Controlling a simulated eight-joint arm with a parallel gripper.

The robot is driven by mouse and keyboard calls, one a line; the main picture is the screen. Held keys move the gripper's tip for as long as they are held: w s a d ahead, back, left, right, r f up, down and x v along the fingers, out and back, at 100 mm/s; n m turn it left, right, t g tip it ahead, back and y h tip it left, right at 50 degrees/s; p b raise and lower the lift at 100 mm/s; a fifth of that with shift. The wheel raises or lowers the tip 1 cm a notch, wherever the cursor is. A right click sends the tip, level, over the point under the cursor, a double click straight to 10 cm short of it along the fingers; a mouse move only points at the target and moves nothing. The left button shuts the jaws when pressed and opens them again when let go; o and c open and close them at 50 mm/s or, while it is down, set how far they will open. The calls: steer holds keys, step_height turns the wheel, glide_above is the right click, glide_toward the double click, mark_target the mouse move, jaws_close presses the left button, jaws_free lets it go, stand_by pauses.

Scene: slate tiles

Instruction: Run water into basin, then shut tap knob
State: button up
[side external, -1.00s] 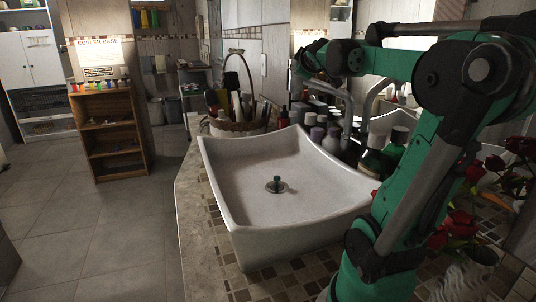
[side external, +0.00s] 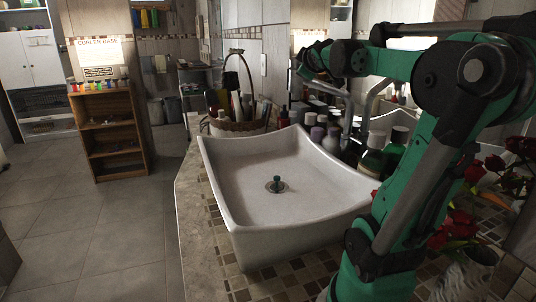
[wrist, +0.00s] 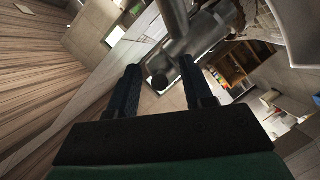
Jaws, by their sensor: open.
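The white square basin (side external: 222,160) stands on the tiled counter, with a small dark green plug (side external: 277,184) at its drain. No water shows in it. My gripper (wrist: 161,78) is open, with a finger on each side of that end. I cannot tell whether they touch. In the side view my gripper (side external: 306,68) is small and dark near the tap's top.
Several bottles (side external: 372,158) crowd behind the basin at the right. A wicker basket (side external: 238,127) with toiletries stands at its back left. Red roses (side external: 460,222) are at the right, close to my arm. A wooden shelf (side external: 112,133) stands on the open floor at the left.

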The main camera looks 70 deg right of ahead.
steer(key=shift+v, duration=2.75)
steer(key=w+a+f+t+y, duration=0.1)
steer(key=w+a+f+y, duration=0.4)
steer(key=a+f, duration=0.45)
steer(key=w+a+f+t+y, duration=0.1)
steer(key=w+a+f+y, duration=0.4)
steer(key=a, duration=0.7)
steer(key=s+a+f+n+g+y, duration=0.1)
steer(key=s+a+f+g+y, duration=0.1)
steer(key=a+f, duration=0.4)
steer(key=s+a+y, duration=0.1)
steer(key=a, duration=0.1)
steer(key=shift+a+y, duration=0.4)
steer(key=shift+w, duration=0.1)
